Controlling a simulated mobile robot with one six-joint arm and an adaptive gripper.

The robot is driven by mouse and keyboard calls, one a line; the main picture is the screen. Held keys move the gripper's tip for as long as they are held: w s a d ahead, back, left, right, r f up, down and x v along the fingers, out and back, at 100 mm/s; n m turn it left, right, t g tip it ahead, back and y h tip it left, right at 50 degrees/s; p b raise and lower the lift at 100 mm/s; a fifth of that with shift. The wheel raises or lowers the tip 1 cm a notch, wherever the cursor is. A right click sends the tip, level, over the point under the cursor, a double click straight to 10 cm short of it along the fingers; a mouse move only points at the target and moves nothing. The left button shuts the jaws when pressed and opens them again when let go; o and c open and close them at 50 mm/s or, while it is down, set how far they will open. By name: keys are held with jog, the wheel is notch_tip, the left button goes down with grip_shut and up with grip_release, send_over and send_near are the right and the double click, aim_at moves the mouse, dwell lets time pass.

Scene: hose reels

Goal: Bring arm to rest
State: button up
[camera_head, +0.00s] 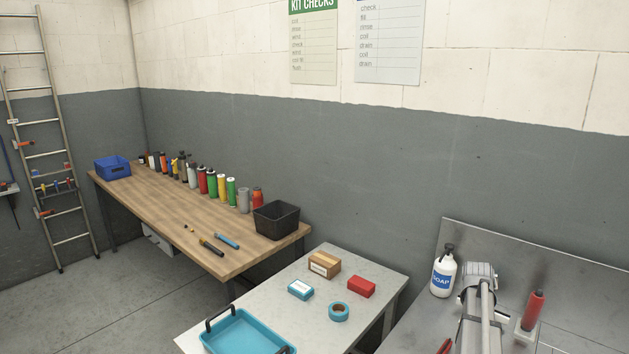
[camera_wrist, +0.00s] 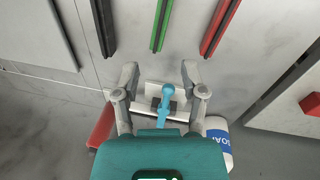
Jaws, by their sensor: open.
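My gripper (camera_wrist: 160,73) shows in the wrist view with its two grey fingers spread wide. A light blue piece (camera_wrist: 167,92) with a dark and white mount behind it shows between the fingers. I see no finger touching it, but its depth is hard to tell. In the head view, grey links of my arm (camera_head: 480,303) stand at the lower right over the metal counter (camera_head: 585,275). My gripper's fingers cannot be made out there.
A white soap bottle (camera_head: 443,272) and a red cylinder (camera_head: 533,309) stand close to my arm. A pale table (camera_head: 265,298) holds a teal tray (camera_head: 247,336), small boxes and tape. A wooden bench (camera_head: 165,207) holds bottles and bins. Black, green and red strips show in the wrist view.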

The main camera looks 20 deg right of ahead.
jog(key=a+f+n+b, duration=0.2)
jog(key=a+n, duration=0.1)
jog(key=a, duration=1.2)
jog(key=a+f+n+t+b, duration=0.1)
jog(key=a+f+n+b, duration=0.2)
jog(key=a, duration=1.3)
jog(key=a+f+n+y+b, duration=0.1)
jog(key=a+f+n+b, duration=0.2)
jog(key=a, duration=1.2)
jog(key=shift+s+a+f, duration=0.25)
jog(key=shift+s+a, duration=0.15)
jog(key=shift+s, duration=0.05)
